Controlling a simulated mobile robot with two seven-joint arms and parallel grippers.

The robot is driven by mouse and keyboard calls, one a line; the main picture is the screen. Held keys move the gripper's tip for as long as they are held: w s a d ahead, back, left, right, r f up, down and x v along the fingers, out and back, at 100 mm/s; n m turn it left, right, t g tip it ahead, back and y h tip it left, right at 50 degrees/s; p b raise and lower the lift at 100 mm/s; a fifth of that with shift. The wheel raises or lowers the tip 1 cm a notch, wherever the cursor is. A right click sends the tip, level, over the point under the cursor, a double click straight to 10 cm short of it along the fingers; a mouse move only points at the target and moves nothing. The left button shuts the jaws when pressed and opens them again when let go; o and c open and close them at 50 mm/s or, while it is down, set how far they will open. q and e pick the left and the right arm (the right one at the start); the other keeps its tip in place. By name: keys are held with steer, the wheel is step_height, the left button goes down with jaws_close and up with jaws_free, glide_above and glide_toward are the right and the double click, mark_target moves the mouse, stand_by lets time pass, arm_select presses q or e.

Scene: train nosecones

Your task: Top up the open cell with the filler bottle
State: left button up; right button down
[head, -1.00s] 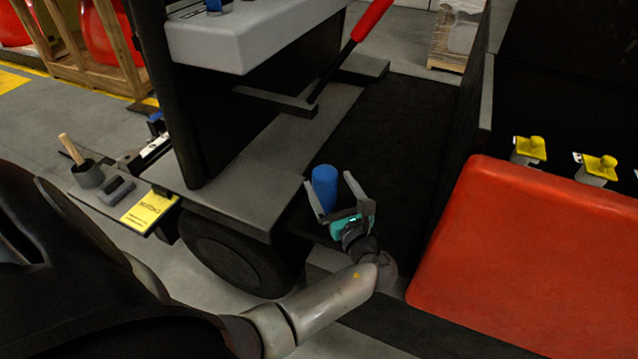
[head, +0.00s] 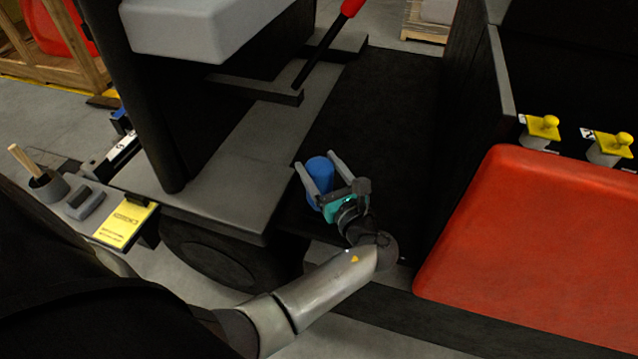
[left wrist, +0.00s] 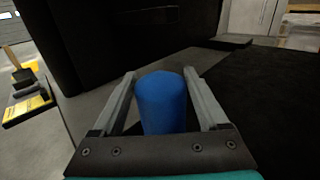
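The filler bottle appears to be the plain blue cylinder (head: 320,172); it also shows in the left wrist view (left wrist: 162,102). It stands between the fingers of my left gripper (head: 317,163). The fingers are open, one on each side, with narrow gaps along the bottle in the left wrist view. Its base is hidden behind the gripper. Two yellow caps (head: 543,127) (head: 610,146) sit in a row at the right, behind the red panel. I cannot make out an open cell. My right gripper is not in view.
A large red panel (head: 535,235) fills the right. A grey step (head: 215,190) and dark post (head: 150,110) stand left of the gripper. A side shelf holds a yellow card (head: 125,222) and a pot with a wooden handle (head: 47,187). Dark flooring (head: 385,110) beyond is clear.

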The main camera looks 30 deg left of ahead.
arm_select(q)
jaws_close()
stand_by(0.4)
steer(key=shift+r, duration=0.15)
